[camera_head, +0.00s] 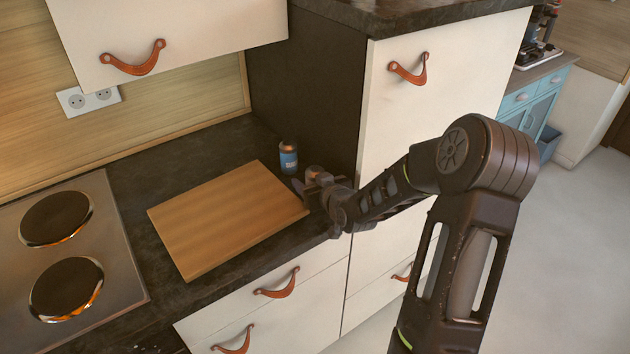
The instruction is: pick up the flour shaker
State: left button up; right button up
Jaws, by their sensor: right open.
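A small upright container with a blue label and dark top (288,158) stands on the dark counter, just behind the cutting board's far right corner. A small rounded copper-and-grey item (315,172) shows right at my right gripper and is partly covered by it. I cannot tell for sure which of the two is the flour shaker. My right gripper (311,187) is open, low over the counter at the board's right end. I cannot tell whether its fingers touch the copper-topped item. My left gripper is out of view.
A wooden cutting board (225,217) lies on the counter (150,177). A hob with two round plates (65,287) is at the left. A tall cream cabinet (440,85) with a dark side panel rises close behind my right gripper. A wall cupboard (180,30) hangs above.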

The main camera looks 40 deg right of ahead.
dwell(0.6)
grip_shut()
dwell(0.4)
